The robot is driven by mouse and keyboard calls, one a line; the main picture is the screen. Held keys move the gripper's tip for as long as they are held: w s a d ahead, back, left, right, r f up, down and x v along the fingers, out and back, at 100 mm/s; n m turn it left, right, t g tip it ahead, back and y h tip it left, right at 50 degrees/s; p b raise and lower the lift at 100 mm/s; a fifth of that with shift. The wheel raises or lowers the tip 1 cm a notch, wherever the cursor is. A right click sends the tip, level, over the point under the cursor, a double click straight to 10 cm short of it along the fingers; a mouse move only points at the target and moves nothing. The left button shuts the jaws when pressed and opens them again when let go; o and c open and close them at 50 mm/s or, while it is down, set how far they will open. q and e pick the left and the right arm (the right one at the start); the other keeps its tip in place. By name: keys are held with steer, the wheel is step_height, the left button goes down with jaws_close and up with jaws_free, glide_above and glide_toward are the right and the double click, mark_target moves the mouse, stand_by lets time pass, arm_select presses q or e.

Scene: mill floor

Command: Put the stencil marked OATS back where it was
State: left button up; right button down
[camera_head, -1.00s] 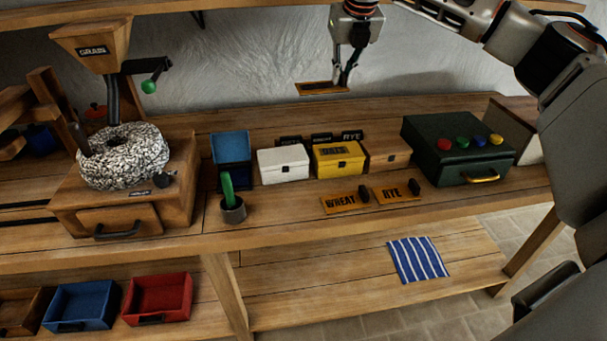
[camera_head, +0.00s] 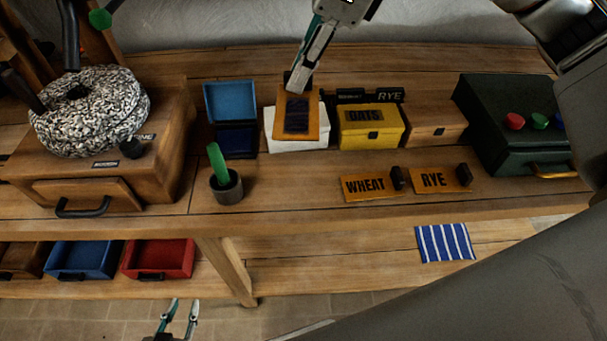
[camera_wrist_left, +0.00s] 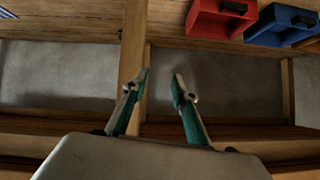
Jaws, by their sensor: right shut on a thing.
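My right gripper (camera_head: 304,84) is shut on a wooden stencil plate (camera_head: 312,130) with a dark centre. It holds the plate steeply tilted, in front of or over the white box (camera_head: 283,137), partly hiding it; contact cannot be told. The plate's lettering is not readable. The yellow box (camera_head: 369,138) just right has OATS lettering on its lid. The WHEAT stencil (camera_head: 364,187) and the RYE stencil (camera_head: 433,180) lie flat near the bench front, each with a black knob. My left gripper (camera_head: 182,304) is open and empty below the bench; its fingers also show in the left wrist view (camera_wrist_left: 161,78).
Behind the boxes stand dark label plates, one reading RYE (camera_head: 390,95). A wooden box (camera_head: 436,131) and a green case (camera_head: 510,110) stand right. A blue open box (camera_head: 229,100) and a cup with a green handle (camera_head: 227,190) stand left. Bench front between cup and WHEAT is clear.

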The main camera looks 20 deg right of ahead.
steer(key=shift+s+a+f+n, duration=0.1)
steer(key=shift+s+n, duration=0.15)
steer(key=shift+n, duration=0.05)
steer(key=shift+s+f, duration=0.1)
steer(key=shift+f, duration=0.1)
step_height(320, 180, down, 14)
steer(key=shift+s+f+b, duration=0.1)
steer(key=shift+s+b, duration=0.05)
steer(key=shift+b, duration=0.55)
steer(key=shift+f, duration=0.8)
arm_select(q)
steer(key=shift+w+a+f, duration=0.1)
steer(key=shift+w+f, duration=0.4)
steer(key=shift+f, duration=0.15)
arm_select(e)
steer(key=shift+f, duration=1.85)
steer(key=shift+f+b, duration=0.2)
steer(key=shift+b, duration=0.1)
steer(key=c, duration=2.1)
jaws_free()
